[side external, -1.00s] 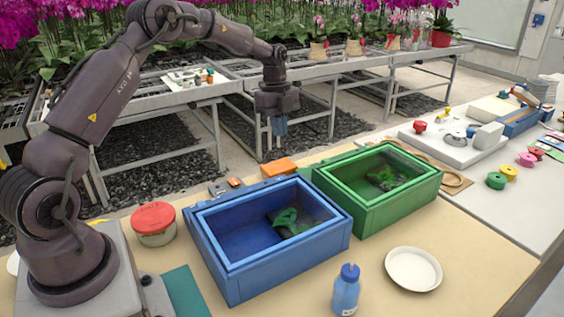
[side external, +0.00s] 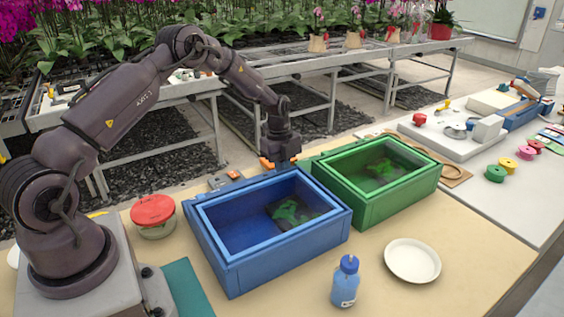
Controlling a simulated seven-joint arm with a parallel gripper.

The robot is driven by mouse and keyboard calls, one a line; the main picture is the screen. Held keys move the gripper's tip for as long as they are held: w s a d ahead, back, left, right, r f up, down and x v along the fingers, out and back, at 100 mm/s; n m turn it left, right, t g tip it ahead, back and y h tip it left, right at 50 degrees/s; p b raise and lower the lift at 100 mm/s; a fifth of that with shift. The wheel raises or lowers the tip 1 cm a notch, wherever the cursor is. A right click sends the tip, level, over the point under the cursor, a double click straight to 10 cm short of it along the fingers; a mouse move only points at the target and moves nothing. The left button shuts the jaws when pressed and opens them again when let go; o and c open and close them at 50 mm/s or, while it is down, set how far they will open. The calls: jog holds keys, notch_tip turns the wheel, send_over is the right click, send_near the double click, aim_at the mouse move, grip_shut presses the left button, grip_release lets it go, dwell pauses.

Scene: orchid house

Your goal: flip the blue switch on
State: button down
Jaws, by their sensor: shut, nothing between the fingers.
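A blue open-topped box (side external: 222,276) stands on the table with a green leafy thing (side external: 290,211) inside. My gripper (side external: 281,163) is low behind the box's back right corner, right of the grey unit. It is shut and holds nothing. An orange block (side external: 266,163) shows beside its fingers, partly hidden by the gripper; I cannot tell if they touch.
A green box (side external: 355,209) stands right of the blue one. A red-lidded jar (side external: 153,215) is to the left. A blue bottle (side external: 346,281) and a white plate (side external: 412,261) are in front. A bench at right holds several coloured spools. The table's front right is clear.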

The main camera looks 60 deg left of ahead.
jog(key=shift+d+f+y, duration=0.4)
jog(key=shift+f+y, duration=0.3)
jog(key=shift+y, duration=0.5)
jog(key=shift+s+d+f, duration=0.1)
jog(key=shift+f, duration=0.05)
jog(key=shift+s+a+r, duration=0.1)
jog(key=shift+a+r, duration=0.1)
jog(key=shift+a, duration=0.3)
jog(key=shift+a+r, duration=0.2)
jog(key=shift+a, duration=0.4)
notch_tip(320, 180, up, 14)
jog(key=d, duration=0.2)
jog(key=shift+w+r, duration=0.2)
jog(key=shift+w, duration=0.1)
